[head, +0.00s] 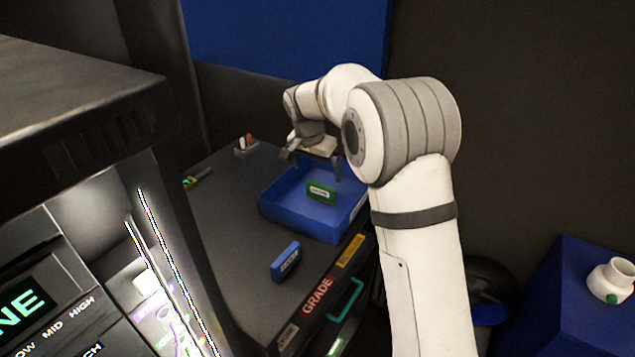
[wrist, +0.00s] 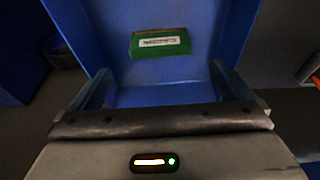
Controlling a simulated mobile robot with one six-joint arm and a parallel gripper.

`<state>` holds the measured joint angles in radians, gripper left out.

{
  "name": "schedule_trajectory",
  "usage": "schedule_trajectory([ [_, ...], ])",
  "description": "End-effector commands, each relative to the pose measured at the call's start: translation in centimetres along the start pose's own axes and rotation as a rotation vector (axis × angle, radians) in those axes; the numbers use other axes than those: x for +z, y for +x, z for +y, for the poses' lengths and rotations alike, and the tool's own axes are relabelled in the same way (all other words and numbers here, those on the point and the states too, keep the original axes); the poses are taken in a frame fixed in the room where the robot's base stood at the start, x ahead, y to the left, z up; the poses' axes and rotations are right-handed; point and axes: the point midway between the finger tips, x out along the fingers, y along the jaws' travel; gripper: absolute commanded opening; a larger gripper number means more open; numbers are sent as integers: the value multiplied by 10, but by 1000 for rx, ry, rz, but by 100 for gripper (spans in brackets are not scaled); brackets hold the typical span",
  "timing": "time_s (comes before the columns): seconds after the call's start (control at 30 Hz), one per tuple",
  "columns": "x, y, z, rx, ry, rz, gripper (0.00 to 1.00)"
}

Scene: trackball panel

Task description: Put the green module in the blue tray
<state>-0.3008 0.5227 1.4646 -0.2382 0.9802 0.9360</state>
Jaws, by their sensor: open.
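The green module (head: 321,192) lies inside the blue tray (head: 290,213), resting on its floor, with a white label on it. In the wrist view the green module (wrist: 160,43) sits inside the blue tray (wrist: 160,95), beyond the fingers and apart from them. My gripper (head: 312,164) is above the far part of the tray, with its jaws spread and nothing between them. In the wrist view my gripper (wrist: 160,95) shows a finger at each side, open and empty.
A blue module (head: 286,261) lies on the dark bench top in front of the tray. A small holder with orange and white parts (head: 246,146) stands at the back left. A lit console (head: 60,290) stands close on the left. A white jug (head: 612,279) sits on a blue box at right.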

Motion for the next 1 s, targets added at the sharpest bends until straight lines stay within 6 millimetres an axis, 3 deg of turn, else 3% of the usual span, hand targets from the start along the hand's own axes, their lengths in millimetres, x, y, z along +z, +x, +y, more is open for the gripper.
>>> schedule_trajectory([
  [0.2,0,-37,0,-2,1,2,100],
  [0.57,0,-56,8,-3,-7,0,100],
  [0.67,5,-70,32,-13,-36,-3,100],
  [0.77,17,-90,71,-30,-88,-6,100],
  [1.0,75,-125,177,-77,-243,-6,100],
])
